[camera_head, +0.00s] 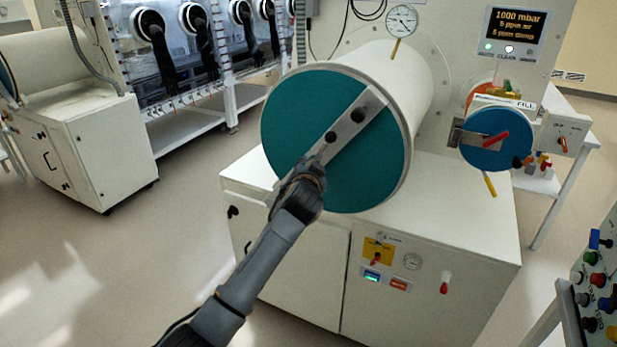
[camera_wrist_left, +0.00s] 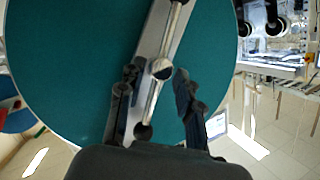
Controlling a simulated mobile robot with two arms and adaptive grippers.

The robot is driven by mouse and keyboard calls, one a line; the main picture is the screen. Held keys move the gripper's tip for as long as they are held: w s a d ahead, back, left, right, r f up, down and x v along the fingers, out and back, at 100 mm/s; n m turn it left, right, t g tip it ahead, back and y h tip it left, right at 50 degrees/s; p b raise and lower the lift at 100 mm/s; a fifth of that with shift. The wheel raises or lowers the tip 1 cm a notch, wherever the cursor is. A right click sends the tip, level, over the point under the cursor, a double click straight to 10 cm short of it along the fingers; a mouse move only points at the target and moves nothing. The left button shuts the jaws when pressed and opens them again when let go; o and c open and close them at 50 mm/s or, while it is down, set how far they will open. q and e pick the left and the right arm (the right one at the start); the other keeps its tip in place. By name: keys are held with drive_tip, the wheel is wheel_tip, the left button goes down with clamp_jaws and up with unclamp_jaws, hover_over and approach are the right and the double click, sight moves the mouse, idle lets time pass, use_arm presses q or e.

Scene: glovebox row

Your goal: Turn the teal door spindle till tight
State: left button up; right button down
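The teal door (camera_head: 290,105) closes the end of a large white cylinder, with a pale metal bar lying diagonally across it. The spindle has a thin rod handle with dark knobs (camera_head: 358,115) in front of the bar. In the left wrist view the spindle's silver hub (camera_wrist_left: 162,68) and a lower black knob (camera_wrist_left: 143,131) show in front of the teal disc. My left gripper (camera_head: 312,165) is at the bar's lower left. Its fingers are apart in the wrist view (camera_wrist_left: 156,84), one on each side of the rod, with a gap visible. My right gripper is not in view.
A gauge (camera_head: 401,20) and a display (camera_head: 515,25) are above. The white cabinet (camera_head: 300,265) stands below. A panel with coloured knobs (camera_head: 598,280) is at lower right. Floor is clear at left.

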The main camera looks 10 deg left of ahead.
use_arm(q)
drive_tip(key=v, duration=0.7)
drive_tip(key=shift+s, duration=0.4)
drive_tip(key=s+a+f+g, duration=0.1)
drive_tip(key=s+f+g, duration=0.1)
drive_tip(key=f, duration=1.1)
drive_tip(key=s+a+f+g, duration=0.2)
drive_tip(key=f, duration=1.2)
drive_tip(key=s+a+f+g+h, duration=0.1)
drive_tip(key=s+f+g, duration=0.1)
drive_tip(key=s+f, duration=0.7)
drive_tip(key=s+a+f+g, duration=0.2)
drive_tip(key=s+f, duration=0.3)
drive_tip(key=f, duration=0.8)
drive_tip(key=s+a+f+n+g, duration=0.1)
drive_tip(key=s+a+f+g, duration=0.1)
drive_tip(key=s+f, duration=0.65)
drive_tip(key=s+a+f+n+g, duration=0.15)
drive_tip(key=s+f, duration=0.35)
drive_tip(key=s, duration=0.7)
drive_tip(key=s+a+f+g, duration=0.1)
drive_tip(key=s+a+f, duration=0.1)
drive_tip(key=s, duration=0.9)
drive_tip(key=s+a+f+g, duration=0.1)
drive_tip(key=s+f, duration=0.3)
drive_tip(key=s, duration=0.8)
drive_tip(key=shift+s+a+f+n+g, duration=0.2)
drive_tip(key=shift+a+f+n+g, duration=0.15)
drive_tip(key=shift+a, duration=0.15)
